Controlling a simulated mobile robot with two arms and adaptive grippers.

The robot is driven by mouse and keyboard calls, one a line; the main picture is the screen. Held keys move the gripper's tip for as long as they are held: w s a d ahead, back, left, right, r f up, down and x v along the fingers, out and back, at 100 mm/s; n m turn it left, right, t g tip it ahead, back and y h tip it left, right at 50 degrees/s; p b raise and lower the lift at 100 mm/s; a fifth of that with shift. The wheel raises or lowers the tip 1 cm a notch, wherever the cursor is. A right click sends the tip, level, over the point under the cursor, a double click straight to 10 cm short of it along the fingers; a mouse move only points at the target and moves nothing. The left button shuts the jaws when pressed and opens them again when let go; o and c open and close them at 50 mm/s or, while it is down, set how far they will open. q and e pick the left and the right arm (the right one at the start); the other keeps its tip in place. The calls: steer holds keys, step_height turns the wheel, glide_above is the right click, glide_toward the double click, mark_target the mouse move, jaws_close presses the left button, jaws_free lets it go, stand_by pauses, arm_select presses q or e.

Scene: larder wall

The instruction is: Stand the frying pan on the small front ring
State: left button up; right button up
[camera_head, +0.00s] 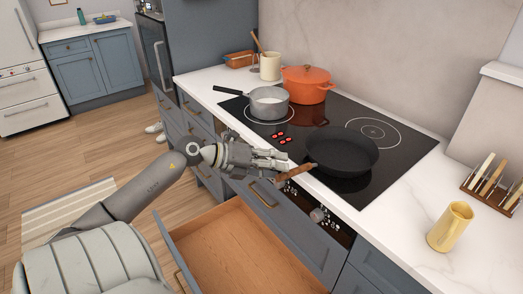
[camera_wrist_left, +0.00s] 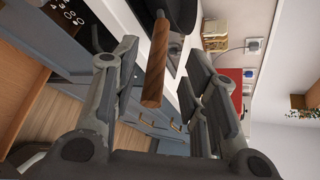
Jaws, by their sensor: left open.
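The frying pan (camera_head: 345,150) is black with a brown wooden handle (camera_head: 297,172) and is over the right part of the black glass hob (camera_head: 405,150). A dark patch shows below its front edge; I cannot tell whether its base touches the glass. The handle points toward the counter's front edge. My left gripper (camera_head: 284,160) is open beside the handle. In the left wrist view the handle (camera_wrist_left: 156,62) shows between the spread fingers, with a gap on both sides. The small front ring cannot be made out. My right gripper is not in view.
A grey saucepan (camera_head: 268,103) stands on the front left ring, an orange lidded pot (camera_head: 306,84) behind it. The back right ring (camera_head: 373,132) is mostly bare. A yellow jug (camera_head: 450,227) stands on the right counter. An open wooden drawer (camera_head: 235,248) juts out below the hob.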

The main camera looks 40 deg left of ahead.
arm_select(q)
steer(key=v, duration=0.4)
stand_by(0.7)
